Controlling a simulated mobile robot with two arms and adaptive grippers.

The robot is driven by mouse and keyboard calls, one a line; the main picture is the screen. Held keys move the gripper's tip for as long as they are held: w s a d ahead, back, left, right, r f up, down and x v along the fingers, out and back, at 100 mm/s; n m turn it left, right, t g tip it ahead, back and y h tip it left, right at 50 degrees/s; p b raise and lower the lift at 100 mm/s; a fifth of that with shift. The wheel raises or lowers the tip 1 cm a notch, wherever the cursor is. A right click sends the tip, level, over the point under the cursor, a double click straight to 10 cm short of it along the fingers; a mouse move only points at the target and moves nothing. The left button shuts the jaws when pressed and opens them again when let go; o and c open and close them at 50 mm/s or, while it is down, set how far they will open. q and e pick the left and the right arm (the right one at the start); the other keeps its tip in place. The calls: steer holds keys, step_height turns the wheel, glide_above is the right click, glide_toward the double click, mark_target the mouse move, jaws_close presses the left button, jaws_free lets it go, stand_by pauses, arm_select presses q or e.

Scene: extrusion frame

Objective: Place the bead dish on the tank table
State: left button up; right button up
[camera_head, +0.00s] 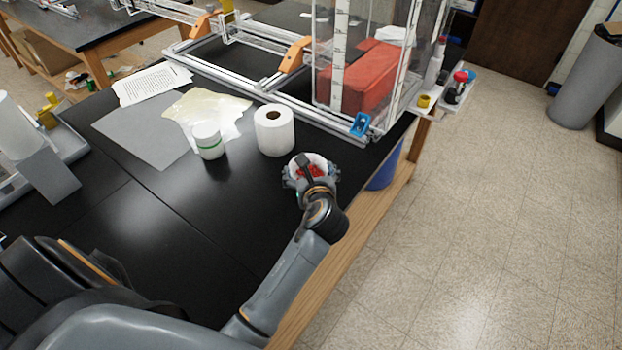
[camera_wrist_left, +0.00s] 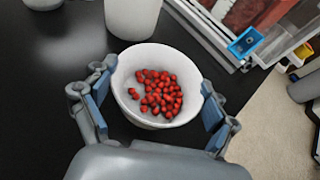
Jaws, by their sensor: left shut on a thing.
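The bead dish (camera_head: 306,160) is a white round bowl with red beads inside, upright near the right edge of the black table (camera_head: 190,270). It also fills the middle of the left wrist view (camera_wrist_left: 128,77). My left gripper (camera_head: 311,177) is shut on the dish, with blue-padded fingers on opposite sides of it in the left wrist view (camera_wrist_left: 158,104). I cannot tell whether the dish touches the tabletop. A clear tank (camera_head: 395,70) with a scale strip and a red block inside stands beyond it. My right gripper is not in view.
A white paper roll (camera_head: 274,135) stands just behind the dish, and a white jar with a green band (camera_head: 208,142) is left of it. Papers (camera_head: 150,85) lie farther back. A metal rail frame (camera_head: 255,85) runs toward the tank. The front tabletop is clear.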

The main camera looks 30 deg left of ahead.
arm_select(q)
steer(key=f, duration=0.3)
steer(key=shift+w+d+f, duration=0.1)
steer(key=shift+w+d, duration=0.1)
steer(key=shift+w, duration=0.1)
steer(key=shift+f, duration=0.25)
steer(key=shift+f, duration=0.1)
steer(key=o, duration=1)
steer(key=shift+s+r+p, duration=0.15)
steer(key=shift+r+p, duration=0.1)
steer(key=shift+p, duration=0.1)
steer(key=p+v, duration=0.7)
steer(key=v, duration=0.3)
steer(key=shift+s+d+r, duration=0.1)
steer(key=shift+s+r, duration=0.1)
steer(key=shift+s+d, duration=0.4)
steer(key=shift+s, duration=0.05)
